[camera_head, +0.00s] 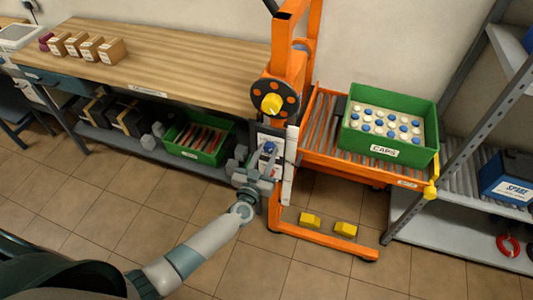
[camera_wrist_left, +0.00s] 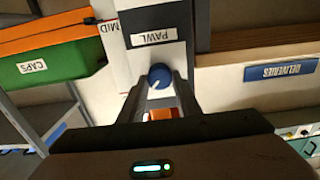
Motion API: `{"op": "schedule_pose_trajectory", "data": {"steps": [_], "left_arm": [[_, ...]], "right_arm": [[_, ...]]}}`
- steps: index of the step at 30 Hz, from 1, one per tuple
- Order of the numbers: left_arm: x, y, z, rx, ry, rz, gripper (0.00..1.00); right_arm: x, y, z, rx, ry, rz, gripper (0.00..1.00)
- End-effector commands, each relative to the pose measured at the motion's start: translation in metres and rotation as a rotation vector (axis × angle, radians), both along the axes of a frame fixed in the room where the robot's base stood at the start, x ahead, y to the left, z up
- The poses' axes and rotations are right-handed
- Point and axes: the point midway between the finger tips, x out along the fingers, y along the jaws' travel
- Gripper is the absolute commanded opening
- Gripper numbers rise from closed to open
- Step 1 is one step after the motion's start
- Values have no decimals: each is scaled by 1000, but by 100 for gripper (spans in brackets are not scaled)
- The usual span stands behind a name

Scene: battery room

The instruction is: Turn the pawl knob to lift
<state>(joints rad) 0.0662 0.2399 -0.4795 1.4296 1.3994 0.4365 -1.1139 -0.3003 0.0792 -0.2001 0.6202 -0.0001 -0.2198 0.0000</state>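The pawl knob (camera_wrist_left: 159,76) is a small round blue knob with a white mark, below a PAWL label (camera_wrist_left: 153,37) in the left wrist view. In the head view the blue knob (camera_head: 270,148) sits on a pale plate on the orange lift's post, under the round dial with a yellow hub (camera_head: 271,104). My left gripper (camera_wrist_left: 160,84) is open, with its fingers on either side of the knob. I cannot tell whether they touch it. The left gripper (camera_head: 262,164) is right at the plate in the head view. My right gripper is not in view.
The lift's roller deck (camera_head: 312,135) carries a green CAPS crate (camera_head: 390,153) of blue and white caps. A wooden bench (camera_head: 180,66) stands left and a grey shelf (camera_head: 425,238) right. Yellow blocks (camera_head: 310,219) lie at the lift's base. The tiled floor in front is clear.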

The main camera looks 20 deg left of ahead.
Motion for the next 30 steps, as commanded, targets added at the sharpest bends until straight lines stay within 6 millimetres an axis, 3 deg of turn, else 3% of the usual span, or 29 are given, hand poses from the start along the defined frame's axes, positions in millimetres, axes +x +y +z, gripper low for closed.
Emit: {"op": "schedule_pose_trajectory", "data": {"steps": [14,30], "left_arm": [[-1,0,0,-69,3,1,8],[-1,2,-2,-481,17,1,8]], "right_arm": [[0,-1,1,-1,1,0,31],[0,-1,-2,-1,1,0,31]]}}
